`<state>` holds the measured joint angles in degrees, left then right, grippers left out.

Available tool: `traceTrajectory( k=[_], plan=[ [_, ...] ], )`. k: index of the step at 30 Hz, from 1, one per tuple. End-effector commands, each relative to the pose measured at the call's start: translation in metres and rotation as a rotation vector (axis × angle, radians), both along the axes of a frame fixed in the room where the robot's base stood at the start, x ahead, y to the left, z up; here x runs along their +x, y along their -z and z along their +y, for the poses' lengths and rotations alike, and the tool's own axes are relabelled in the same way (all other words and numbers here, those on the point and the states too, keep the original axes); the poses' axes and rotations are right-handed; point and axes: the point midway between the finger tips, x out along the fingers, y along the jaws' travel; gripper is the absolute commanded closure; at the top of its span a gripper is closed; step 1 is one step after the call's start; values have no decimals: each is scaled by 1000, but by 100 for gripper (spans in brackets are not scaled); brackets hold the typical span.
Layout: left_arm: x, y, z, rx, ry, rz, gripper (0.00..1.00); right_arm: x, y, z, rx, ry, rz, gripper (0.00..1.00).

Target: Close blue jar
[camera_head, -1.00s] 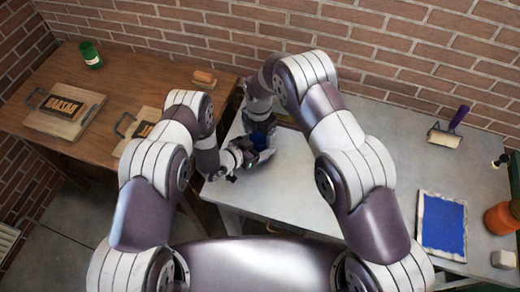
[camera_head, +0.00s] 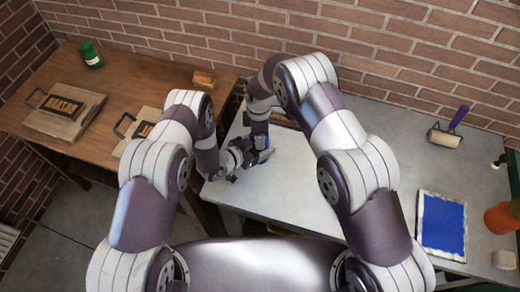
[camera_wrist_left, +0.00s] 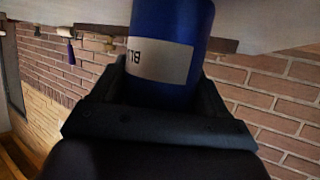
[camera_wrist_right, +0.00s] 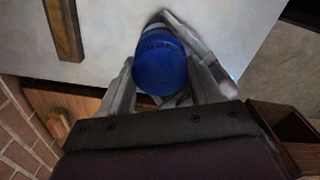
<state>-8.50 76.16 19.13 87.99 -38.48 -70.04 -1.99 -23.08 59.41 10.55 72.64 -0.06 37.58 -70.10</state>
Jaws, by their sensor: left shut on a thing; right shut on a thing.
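The blue jar (camera_wrist_left: 165,55), with a white label partly reading "BL", is between the fingers of my left gripper (camera_wrist_left: 155,95), which is shut on it. In the head view my left gripper (camera_head: 238,158) and right gripper (camera_head: 258,135) are close together over the grey table's left part, largely hiding the jar. In the right wrist view a round blue lid (camera_wrist_right: 161,62) lies between the fingers of my right gripper (camera_wrist_right: 163,80), which is shut on it. The left gripper's fingers show behind the lid. How the lid sits on the jar is hidden.
The grey table (camera_head: 290,190) has free room in its middle. A blue-inked slab (camera_head: 442,224), a roller (camera_head: 447,130) and an orange jar (camera_head: 500,218) are at right. The wooden table (camera_head: 130,75) at left holds a green jar (camera_head: 91,55) and printing blocks (camera_head: 62,108).

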Motion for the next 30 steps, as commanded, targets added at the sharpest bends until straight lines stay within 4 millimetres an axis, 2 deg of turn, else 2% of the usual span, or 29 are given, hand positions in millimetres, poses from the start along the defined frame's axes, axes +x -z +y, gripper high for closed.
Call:
traceTrajectory(
  k=[6,7,9,16,24,30],
  plan=[
    [0,-1,0,-1,1,-2,100,0,0,0,1,-1,-1,73],
    [0,-1,0,-1,1,-2,100,0,0,0,1,-2,-1,27],
    [0,-1,0,-1,1,-2,100,0,0,0,1,-2,-1,11],
    [1,-1,0,-1,-1,-2,100,-1,-3,1,0,-3,2,11],
    [1,-1,0,0,-1,-2,100,0,-38,1,1,-4,0,11],
    [1,-1,0,0,0,-1,100,0,-46,0,0,-4,1,11]
  ],
)
